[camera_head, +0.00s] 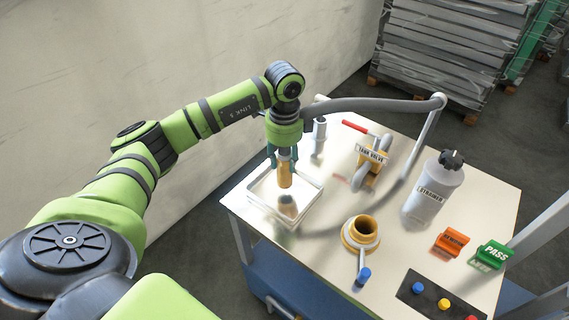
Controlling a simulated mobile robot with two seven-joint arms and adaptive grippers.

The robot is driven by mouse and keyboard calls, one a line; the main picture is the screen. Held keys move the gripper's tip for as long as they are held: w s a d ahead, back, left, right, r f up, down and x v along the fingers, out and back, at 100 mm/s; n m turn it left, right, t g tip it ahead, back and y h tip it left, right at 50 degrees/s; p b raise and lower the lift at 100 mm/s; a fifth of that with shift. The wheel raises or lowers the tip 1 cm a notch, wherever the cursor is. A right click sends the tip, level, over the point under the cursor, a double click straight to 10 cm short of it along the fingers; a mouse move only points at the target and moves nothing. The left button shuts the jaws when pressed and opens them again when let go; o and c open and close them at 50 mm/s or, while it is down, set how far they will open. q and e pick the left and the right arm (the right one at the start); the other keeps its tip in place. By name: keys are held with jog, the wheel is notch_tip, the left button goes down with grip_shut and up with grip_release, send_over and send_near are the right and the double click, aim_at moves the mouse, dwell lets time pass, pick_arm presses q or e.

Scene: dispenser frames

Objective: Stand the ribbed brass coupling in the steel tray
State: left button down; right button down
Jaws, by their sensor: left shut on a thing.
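The brass coupling (285,177) is held upright in my left gripper (283,158), whose fingers are shut around its upper part. Its lower end shows over the steel tray (308,204), a shallow square tray with a pale rim at the table's left end. A blurred reflection of the coupling shows on the tray floor, and the coupling appears to hang above it. Any ribs are too small to make out. My right gripper is not in view.
Behind the tray stands a grey cylinder (320,128). The tank valve (371,156) with a red lever, a brass-collared port (361,232), a grey strainer bottle (432,189), orange and green PASS (492,254) signs and a button panel (438,300) occupy the table's right.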

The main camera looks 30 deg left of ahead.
aim_at(284, 168)
pick_arm(q)
notch_tip(284, 168, down, 2)
jog(key=shift+f+p, duration=0.15)
jog(key=shift+p, duration=0.35)
jog(key=shift+f, duration=0.45)
jog(key=shift+f, duration=0.1)
jog(key=c, duration=0.8)
grip_release()
jog(key=shift+o, duration=0.2)
jog(key=shift+s, duration=0.1)
